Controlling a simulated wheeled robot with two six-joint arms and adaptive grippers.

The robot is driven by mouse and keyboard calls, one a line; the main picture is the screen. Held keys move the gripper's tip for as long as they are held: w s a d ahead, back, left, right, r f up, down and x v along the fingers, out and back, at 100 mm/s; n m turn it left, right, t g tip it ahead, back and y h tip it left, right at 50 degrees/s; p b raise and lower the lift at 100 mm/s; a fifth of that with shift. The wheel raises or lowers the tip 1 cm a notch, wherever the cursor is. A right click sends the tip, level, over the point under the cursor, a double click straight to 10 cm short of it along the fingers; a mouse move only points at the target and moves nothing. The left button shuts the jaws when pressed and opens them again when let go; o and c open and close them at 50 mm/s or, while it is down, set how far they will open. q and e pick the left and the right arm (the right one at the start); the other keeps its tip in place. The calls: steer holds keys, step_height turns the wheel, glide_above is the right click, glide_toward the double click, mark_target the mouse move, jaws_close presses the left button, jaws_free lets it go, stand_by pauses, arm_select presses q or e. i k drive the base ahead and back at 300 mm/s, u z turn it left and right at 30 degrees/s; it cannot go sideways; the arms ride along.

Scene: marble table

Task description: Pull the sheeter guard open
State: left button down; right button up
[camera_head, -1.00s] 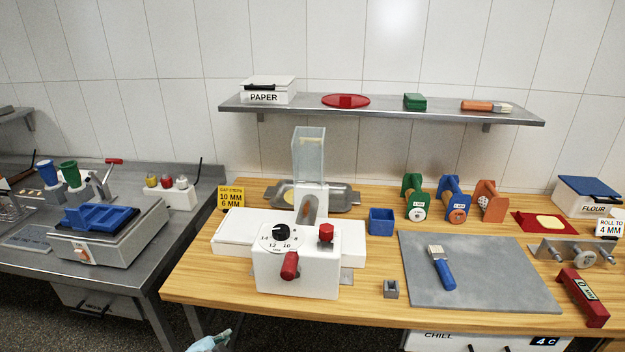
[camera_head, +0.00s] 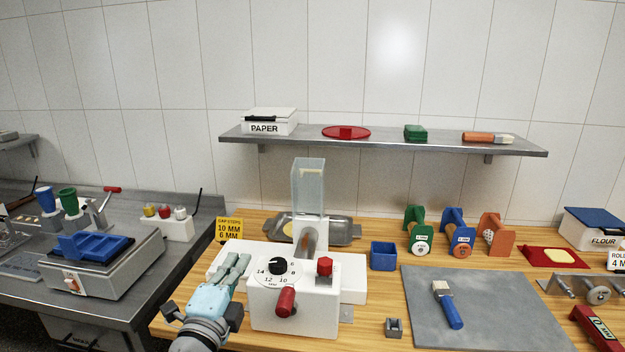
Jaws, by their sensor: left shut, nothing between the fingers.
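The white dough sheeter (camera_head: 294,312) stands on the wooden table, with a black dial on its front, a red knob (camera_head: 325,266) and a red handle (camera_head: 286,302). Its clear guard (camera_head: 308,186) stands upright above the body. My left gripper (camera_head: 238,262) is shut and empty at the sheeter's left front side, over the white left wing. From this view I cannot tell whether it touches the sheeter. My right gripper is not in view.
A blue bin (camera_head: 383,256) and a small grey block (camera_head: 394,328) stand right of the sheeter. A grey slab (camera_head: 500,310) with a brush (camera_head: 447,304) lies further right. A yellow gap card (camera_head: 229,231) stands behind left. A shelf (camera_head: 385,142) runs above.

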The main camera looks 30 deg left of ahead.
mark_target(294, 186)
steer(key=i, duration=0.9)
